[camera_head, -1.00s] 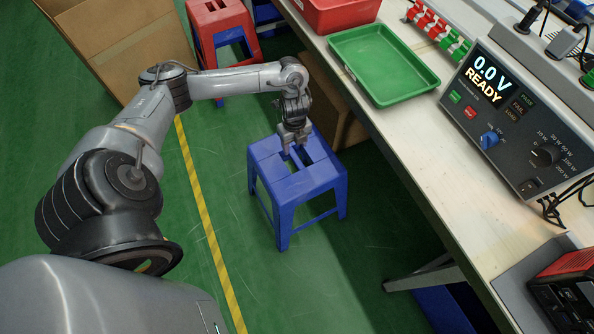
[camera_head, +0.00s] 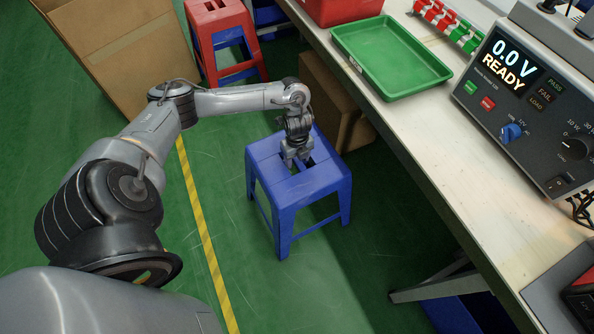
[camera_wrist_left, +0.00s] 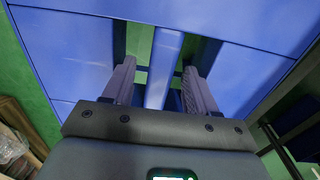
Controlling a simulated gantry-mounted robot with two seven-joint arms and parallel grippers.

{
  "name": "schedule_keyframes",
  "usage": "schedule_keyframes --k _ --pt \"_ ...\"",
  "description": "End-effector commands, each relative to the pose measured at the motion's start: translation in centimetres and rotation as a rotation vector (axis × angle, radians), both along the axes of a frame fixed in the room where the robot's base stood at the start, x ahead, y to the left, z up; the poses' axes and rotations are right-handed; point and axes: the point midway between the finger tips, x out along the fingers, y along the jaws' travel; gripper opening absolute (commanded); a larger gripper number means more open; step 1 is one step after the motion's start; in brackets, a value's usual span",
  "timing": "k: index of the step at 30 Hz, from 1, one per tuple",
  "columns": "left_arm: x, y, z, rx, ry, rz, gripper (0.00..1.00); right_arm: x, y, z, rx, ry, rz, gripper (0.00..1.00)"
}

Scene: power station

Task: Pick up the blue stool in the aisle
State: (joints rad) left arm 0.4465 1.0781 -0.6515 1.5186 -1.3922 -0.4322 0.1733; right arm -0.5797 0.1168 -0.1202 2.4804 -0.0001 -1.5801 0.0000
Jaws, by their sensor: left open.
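The blue stool (camera_head: 312,190) stands upright on the green floor in the aisle, beside the workbench. Its seat has two slots with a bar between them. My left gripper (camera_head: 297,162) points down at the middle of the seat. In the left wrist view the blue seat (camera_wrist_left: 70,50) fills most of the picture. There the two fingers of my left gripper (camera_wrist_left: 158,85) are apart, one on each side of the bar (camera_wrist_left: 165,60), with their tips at the slots. I cannot tell how deep they reach. My right gripper is not in view.
A workbench (camera_head: 440,150) with a green tray (camera_head: 390,58) and a power unit (camera_head: 530,95) runs along the right. A red stool (camera_head: 222,40) and cardboard boxes (camera_head: 110,40) stand behind. Open floor with a yellow-black line (camera_head: 205,235) lies to the left.

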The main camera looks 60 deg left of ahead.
Motion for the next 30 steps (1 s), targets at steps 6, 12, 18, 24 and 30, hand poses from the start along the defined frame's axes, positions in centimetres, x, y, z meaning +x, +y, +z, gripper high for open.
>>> schedule_keyframes --k 6,12,18,24,30 --pt "-0.06 0.06 -1.51 0.001 0.001 0.000 0.57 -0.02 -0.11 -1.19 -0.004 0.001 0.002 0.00" --pt "-0.06 0.04 -1.42 0.001 0.001 0.000 0.53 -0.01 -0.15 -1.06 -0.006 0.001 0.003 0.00" --pt "-0.06 0.03 -1.42 0.001 0.001 0.000 0.22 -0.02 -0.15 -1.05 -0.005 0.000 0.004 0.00" --pt "-0.06 0.02 -1.42 0.000 0.001 0.000 0.00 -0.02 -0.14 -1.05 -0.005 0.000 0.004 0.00" --pt "-0.06 0.02 -1.42 0.000 0.001 0.000 0.00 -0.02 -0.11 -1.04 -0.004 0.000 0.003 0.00"
